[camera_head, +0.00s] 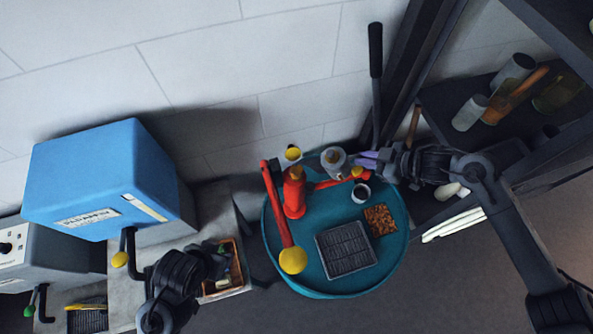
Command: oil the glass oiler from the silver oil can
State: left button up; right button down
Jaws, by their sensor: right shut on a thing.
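The silver oil can (333,158) is at the back of the round teal table, with a darker top. My right gripper (362,160) reaches in from the right with its purple-grey fingers at the can's right side, shut on it. Whether the can touches the table is hard to tell.
A red fitting (294,196) with long red levers and yellow knobs stands on the teal table (272,237). A small cup (361,193), brown granular patch (380,219) and dark grate (346,248) are there too. A blue box (100,175) is left; shelves with jars are right.

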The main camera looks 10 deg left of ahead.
aim_at(351, 165)
jog(key=shift+a+f+m+y+b, duration=0.25)
jog(key=shift+f+m+y+b, duration=0.15)
jog(key=shift+f+y+b, duration=0.9)
jog(key=shift+a+f+m+y+b, duration=0.2)
jog(key=shift+f+m+y+b, duration=0.2)
jog(key=shift+f+y+b, duration=0.85)
pick_arm(q)
notch_tip(351, 165, down, 6)
jog(key=shift+f, duration=0.2)
pick_arm(e)
jog(key=shift+r+h, duration=0.25)
jog(key=shift+h, duration=0.1)
